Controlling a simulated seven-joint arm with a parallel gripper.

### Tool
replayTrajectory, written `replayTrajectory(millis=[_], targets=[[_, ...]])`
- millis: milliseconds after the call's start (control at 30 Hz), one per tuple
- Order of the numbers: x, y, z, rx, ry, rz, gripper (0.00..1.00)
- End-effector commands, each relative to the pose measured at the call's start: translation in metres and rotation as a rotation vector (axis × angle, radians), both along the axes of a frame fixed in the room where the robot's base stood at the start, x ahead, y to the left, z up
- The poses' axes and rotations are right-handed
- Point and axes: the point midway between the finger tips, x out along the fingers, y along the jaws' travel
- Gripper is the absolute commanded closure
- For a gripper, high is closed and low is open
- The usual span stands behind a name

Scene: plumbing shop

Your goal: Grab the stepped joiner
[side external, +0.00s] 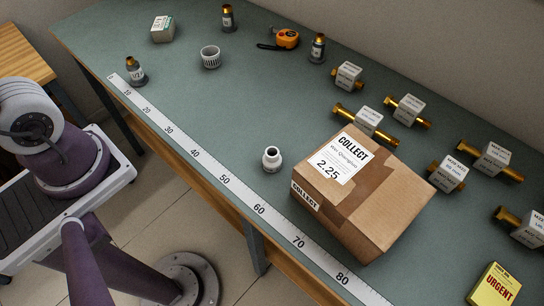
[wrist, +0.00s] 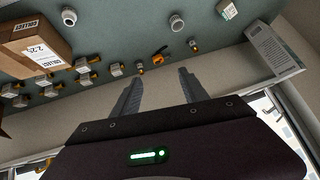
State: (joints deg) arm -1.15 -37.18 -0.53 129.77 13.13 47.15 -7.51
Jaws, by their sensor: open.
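The stepped joiner appears to be the small white fitting (side external: 271,159), with a narrower neck above a wider body. It stands upright on the green bench, left of the cardboard box in the side view. In the wrist view it shows at the top left (wrist: 69,17), by the box. My gripper (wrist: 160,82) is open and empty, its two fingers spread in the wrist view. It is well away from the fitting and touches nothing visible. My gripper is not visible in the side view, where part of my arm shows at the left.
A cardboard box (side external: 392,190) marked COLLECT stands close to the fitting. Several labelled brass fittings (side external: 405,109) lie beyond it. A white ribbed cup (side external: 210,57), an orange tape measure (side external: 286,39) and a yellow URGENT box (side external: 494,287) are also on the bench. A ruler strip (side external: 222,176) runs along the front edge.

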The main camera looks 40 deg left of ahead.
Motion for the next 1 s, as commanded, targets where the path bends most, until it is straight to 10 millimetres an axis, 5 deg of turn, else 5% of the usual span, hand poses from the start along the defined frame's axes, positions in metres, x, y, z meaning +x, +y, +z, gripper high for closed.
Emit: replayTrajectory(millis=[133, 233, 333, 433, 567, 700, 833, 1000], targets=[[0.066, 0.023, 0.034, 0.138, -0.223, -0.016, 0.48], [0.114, 0.019, 0.061, 0.217, -0.398, -0.116, 0.48], [0.159, -0.011, 0.081, 0.25, -0.56, -0.322, 0.48], [0.181, -0.062, 0.077, 0.198, -0.646, -0.609, 0.48], [0.169, -0.121, 0.045, 0.041, -0.616, -0.963, 0.48], [0.125, -0.154, 0.004, -0.176, -0.466, -1.264, 0.48], [0.069, -0.159, -0.027, -0.399, -0.25, -1.48, 0.48], [0.066, -0.16, -0.114, -0.414, -0.241, -1.476, 0.48]])
